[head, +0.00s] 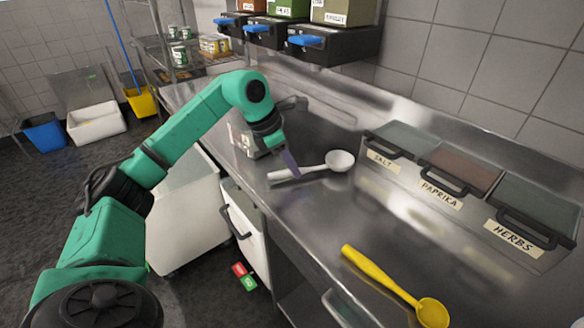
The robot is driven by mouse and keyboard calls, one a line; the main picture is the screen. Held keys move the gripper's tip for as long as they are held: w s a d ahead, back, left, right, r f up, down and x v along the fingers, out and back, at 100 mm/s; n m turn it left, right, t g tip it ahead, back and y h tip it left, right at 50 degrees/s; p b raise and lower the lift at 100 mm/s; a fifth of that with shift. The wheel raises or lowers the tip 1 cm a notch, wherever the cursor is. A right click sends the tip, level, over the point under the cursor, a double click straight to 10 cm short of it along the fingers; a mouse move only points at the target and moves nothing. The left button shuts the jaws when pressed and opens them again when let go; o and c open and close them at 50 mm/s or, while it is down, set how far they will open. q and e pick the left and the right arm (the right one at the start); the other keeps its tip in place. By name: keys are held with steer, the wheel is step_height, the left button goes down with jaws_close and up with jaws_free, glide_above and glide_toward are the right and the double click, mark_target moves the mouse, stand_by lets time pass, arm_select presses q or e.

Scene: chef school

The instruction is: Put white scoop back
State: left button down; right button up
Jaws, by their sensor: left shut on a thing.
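The white scoop (339,161) is over the steel counter, in the middle of the head view. Its round bowl points right and its handle runs left. My left gripper (292,168) reaches in from the left with purple fingers pointing down, and is shut on the scoop's handle. The fingers hide a little of the handle. I cannot tell whether the scoop touches the counter or is just above it. My right gripper is not in view.
Lidded bins labelled salt (405,139), paprika (461,168) and herbs (541,207) stand along the right. A yellow scoop (376,271) lies at the counter's front. Dispensers with blue handles (306,40) hang on the wall. Bare counter lies between the white and yellow scoops.

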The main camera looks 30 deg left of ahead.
arm_select(q)
steer(key=shift+f, duration=0.4)
steer(key=c, duration=0.7)
jaws_free()
steer(key=shift+o, duration=0.2)
steer(key=shift+r, duration=0.3)
steer(key=v, duration=1.1)
steer(key=shift+s+r+p, duration=0.15)
steer(key=shift+r+p, duration=0.2)
steer(key=shift+a, duration=0.1)
